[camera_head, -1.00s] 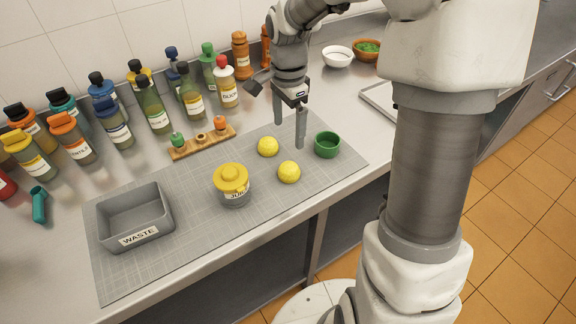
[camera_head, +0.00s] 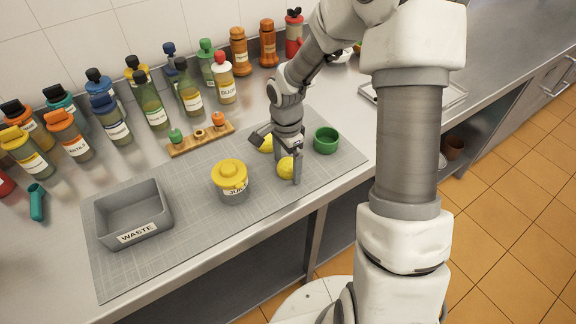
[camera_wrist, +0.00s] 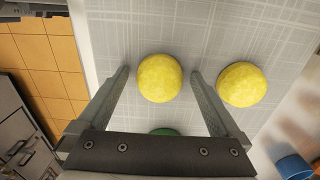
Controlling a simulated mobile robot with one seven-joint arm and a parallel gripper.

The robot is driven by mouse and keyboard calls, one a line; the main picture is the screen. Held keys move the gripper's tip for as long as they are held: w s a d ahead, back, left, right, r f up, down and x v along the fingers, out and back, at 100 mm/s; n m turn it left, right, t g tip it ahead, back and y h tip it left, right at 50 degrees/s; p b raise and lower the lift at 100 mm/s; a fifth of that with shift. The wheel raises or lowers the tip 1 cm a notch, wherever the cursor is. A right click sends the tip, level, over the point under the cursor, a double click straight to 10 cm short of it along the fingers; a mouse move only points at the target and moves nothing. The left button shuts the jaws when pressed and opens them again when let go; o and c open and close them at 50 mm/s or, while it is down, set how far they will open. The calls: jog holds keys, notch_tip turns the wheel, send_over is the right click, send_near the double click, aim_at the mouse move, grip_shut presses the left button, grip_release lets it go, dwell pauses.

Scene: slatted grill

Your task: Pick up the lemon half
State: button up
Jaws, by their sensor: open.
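Two yellow lemon halves, dome up, rest on the grey gridded mat (camera_head: 190,245). The nearer lemon half (camera_head: 286,166) is partly covered by my gripper in the head view. In the wrist view this lemon half (camera_wrist: 159,78) lies between my fingers. The other lemon half (camera_head: 265,145) is farther back, partly hidden by my gripper; it shows right of my fingers in the wrist view (camera_wrist: 242,84). My gripper (camera_wrist: 160,73) is open, pointing down, with a finger on each side of the nearer half and gaps visible. I cannot tell the exact fingertip height.
A green cup (camera_head: 326,140) stands close on the right. A yellow-lidded jar (camera_head: 231,181) stands left of the lemon halves, and a grey waste bin (camera_head: 134,213) farther left. A wooden rack (camera_head: 201,138) and several bottles are behind. The mat's front strip is clear.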

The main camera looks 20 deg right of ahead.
aim_at(288, 163)
jog(key=c, duration=1.3)
jog(key=shift+r, duration=0.4)
notch_tip(288, 163, up, 4)
jog(key=shift+d+f, duration=0.15)
jog(key=s+d+r, duration=0.1)
jog(key=d+r, duration=0.1)
jog(key=d, duration=0.1)
jog(key=s+d+r, duration=0.2)
jog(key=d, duration=0.2)
jog(key=s+d+r, duration=0.1)
jog(key=d+r, duration=0.1)
jog(key=d, duration=0.1)
jog(key=shift+s+d+r, duration=0.2)
jog(key=shift+s, duration=0.1)
jog(key=o, duration=0.8)
jog(key=shift+r+p, duration=0.1)
jog(key=shift+p, duration=0.2)
jog(key=c, duration=1)
